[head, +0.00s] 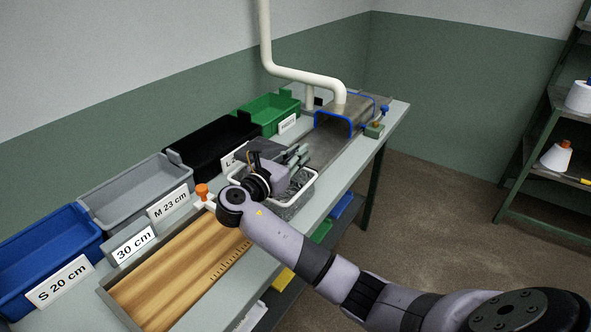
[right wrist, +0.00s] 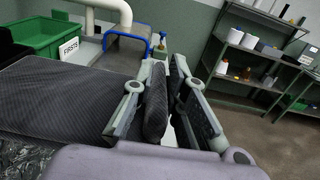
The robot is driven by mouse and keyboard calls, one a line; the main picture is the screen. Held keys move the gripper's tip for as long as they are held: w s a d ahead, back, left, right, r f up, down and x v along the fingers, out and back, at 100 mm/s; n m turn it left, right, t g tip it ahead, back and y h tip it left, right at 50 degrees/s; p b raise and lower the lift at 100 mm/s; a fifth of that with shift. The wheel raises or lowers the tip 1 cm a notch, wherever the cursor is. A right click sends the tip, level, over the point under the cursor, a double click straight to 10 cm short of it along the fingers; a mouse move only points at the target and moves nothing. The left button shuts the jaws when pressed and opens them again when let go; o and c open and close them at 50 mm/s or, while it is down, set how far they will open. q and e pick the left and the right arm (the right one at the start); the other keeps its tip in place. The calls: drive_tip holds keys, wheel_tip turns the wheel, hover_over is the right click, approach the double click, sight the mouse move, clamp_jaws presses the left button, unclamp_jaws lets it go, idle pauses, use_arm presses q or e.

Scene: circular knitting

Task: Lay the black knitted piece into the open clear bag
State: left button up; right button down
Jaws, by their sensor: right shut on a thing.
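The black knitted piece (right wrist: 70,100) is a dark, finely ribbed fabric. In the right wrist view it spreads flat to the left, and a fold of it stands between my right gripper's fingers (right wrist: 157,102). In the head view a part of the knitted piece (head: 264,147) shows beyond my right gripper (head: 296,158), above a white-rimmed tray (head: 309,187). Crinkled clear film, seemingly the clear bag (right wrist: 22,158), shows under the fabric at the lower left of the right wrist view. My arm hides much of the tray and the bag's mouth. My left gripper is out of view.
Blue (head: 45,250), grey (head: 135,190), black (head: 212,145) and green (head: 268,112) bins line the back of the table. A wooden measuring board (head: 175,275) lies in front. A blue-edged chute (head: 333,122) with a white pipe (head: 300,75) stands at the far end.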

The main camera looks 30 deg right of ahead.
sight(296, 174)
drive_tip(key=shift+f, duration=2.55)
drive_tip(key=shift+f, duration=0.6)
drive_tip(key=c, duration=1.6)
unclamp_jaws()
drive_tip(key=shift+r, duration=0.1)
